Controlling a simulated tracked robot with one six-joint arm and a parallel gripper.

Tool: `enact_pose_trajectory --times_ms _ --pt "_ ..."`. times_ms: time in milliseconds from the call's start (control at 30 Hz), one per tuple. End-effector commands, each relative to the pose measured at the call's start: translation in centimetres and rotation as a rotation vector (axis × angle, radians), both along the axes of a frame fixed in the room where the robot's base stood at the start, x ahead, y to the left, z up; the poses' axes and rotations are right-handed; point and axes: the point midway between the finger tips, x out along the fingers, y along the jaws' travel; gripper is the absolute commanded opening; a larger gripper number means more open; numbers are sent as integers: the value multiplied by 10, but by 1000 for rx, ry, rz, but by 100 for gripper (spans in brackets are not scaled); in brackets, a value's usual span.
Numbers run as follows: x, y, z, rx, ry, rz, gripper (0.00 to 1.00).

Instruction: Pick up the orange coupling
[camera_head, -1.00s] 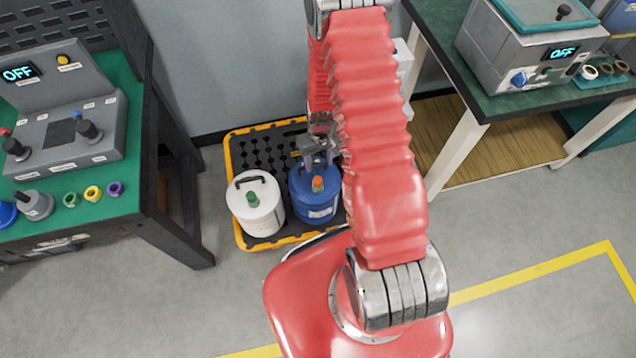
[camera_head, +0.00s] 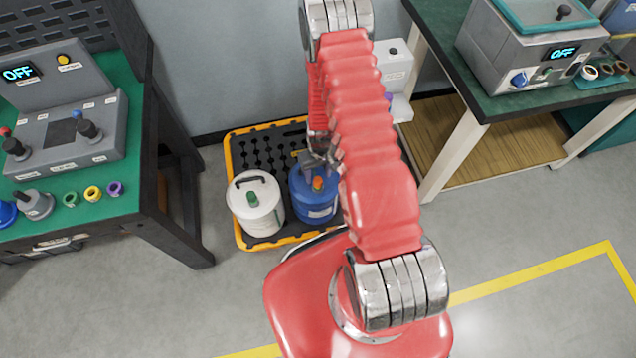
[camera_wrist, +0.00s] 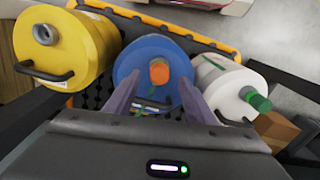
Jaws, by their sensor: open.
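The orange coupling (camera_head: 318,183) sits upright on top of the blue canister (camera_head: 314,206), which stands in a black tray with a yellow rim (camera_head: 232,160). In the wrist view the orange coupling (camera_wrist: 159,71) shows on the blue canister (camera_wrist: 152,50), between and beyond the two fingertips. My gripper (camera_wrist: 160,84) is open and empty, with one finger to each side of the coupling in the picture. I cannot tell the exact gap in depth. In the head view my gripper is partly hidden by my arm, close behind the coupling.
Green-topped benches stand left (camera_head: 130,150) and right (camera_head: 470,85).

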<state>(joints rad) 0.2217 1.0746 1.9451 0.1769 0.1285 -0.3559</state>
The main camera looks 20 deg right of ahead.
Motion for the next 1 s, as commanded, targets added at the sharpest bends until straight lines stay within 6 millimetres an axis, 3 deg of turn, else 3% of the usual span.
enact_pose_trajectory --times_ms 433,1000 --pt "0 0 -5 0 0 -1 49" --pt "1 0 -53 -1 -1 -1 49"
